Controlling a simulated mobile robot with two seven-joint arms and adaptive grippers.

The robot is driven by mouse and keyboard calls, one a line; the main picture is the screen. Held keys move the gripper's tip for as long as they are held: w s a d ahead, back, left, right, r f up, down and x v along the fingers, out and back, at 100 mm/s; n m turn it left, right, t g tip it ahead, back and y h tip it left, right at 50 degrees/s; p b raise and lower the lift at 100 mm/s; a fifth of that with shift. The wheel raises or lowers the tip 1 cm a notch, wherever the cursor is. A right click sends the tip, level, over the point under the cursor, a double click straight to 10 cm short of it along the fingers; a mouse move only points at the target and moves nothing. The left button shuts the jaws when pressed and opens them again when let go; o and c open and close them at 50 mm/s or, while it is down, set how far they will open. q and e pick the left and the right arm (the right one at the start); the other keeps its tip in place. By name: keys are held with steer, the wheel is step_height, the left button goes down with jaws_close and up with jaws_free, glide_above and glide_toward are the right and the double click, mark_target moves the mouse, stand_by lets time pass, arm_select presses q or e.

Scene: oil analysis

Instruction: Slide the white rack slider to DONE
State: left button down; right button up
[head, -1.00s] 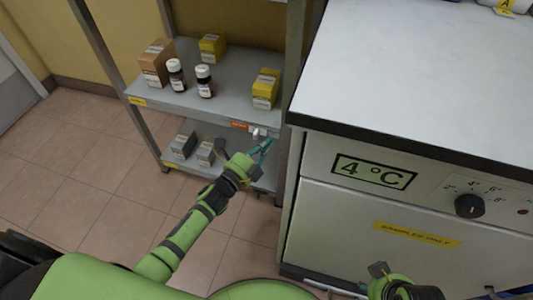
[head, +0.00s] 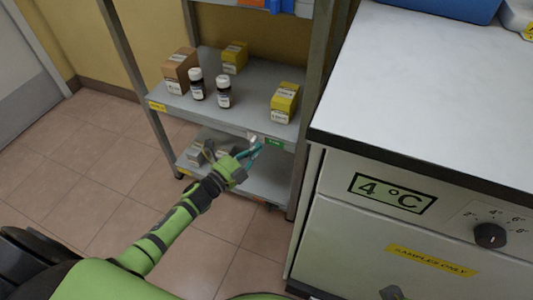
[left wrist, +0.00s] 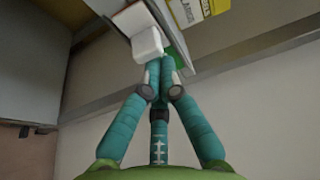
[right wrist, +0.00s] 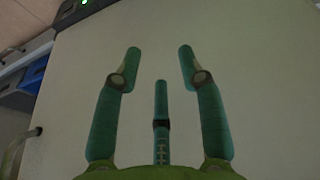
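The white rack slider (head: 252,138) sits on the front edge of the rack's middle shelf. A green label (head: 274,143) shows just to its right; its lettering is too small to read. In the left wrist view the white slider block (left wrist: 148,45) has the green patch (left wrist: 176,57) beside it and a red strip (left wrist: 135,17) behind it. My left gripper (head: 254,150) has its fingertips together right at the slider; in the left wrist view the tips (left wrist: 160,68) touch or almost touch the block. My right gripper (right wrist: 160,65) is open and empty, facing a pale surface.
The shelf (head: 235,117) holds brown bottles (head: 223,92) and boxes (head: 285,102). Small boxes (head: 196,152) stand on the lower shelf. The white fridge cabinet (head: 345,240) stands close on the right. Open floor (head: 100,190) lies on the left.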

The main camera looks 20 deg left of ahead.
arm_select(q)
steer(key=shift+a, duration=0.15)
steer(key=v, duration=1.2)
